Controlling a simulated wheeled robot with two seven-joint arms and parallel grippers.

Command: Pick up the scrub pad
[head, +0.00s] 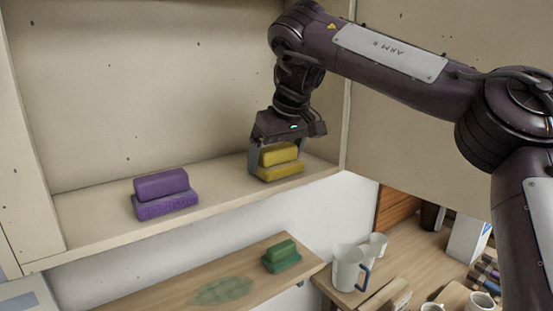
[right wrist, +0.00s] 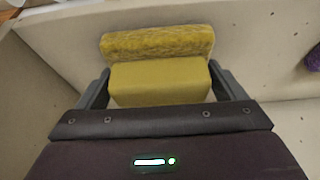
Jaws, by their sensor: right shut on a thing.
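The yellow scrub pad (head: 280,171), a smooth block on a rougher, wider base, is at the right end of the cream shelf. My right gripper (head: 277,158) comes down from above and is shut on its upper block, one finger on each side. In the right wrist view the yellow pad (right wrist: 158,80) sits between the two fingers, its rough base beyond the block. I cannot tell whether its underside touches the shelf. A purple scrub pad (head: 164,194) of like shape rests further left on the shelf. A green one (head: 281,255) lies on the wooden surface below. My left gripper is not in view.
The shelf (head: 100,226) has free room between the purple and yellow pads; its side wall stands close to the right of my gripper. Below right, a white jug (head: 349,267), cups and other items crowd a wooden table.

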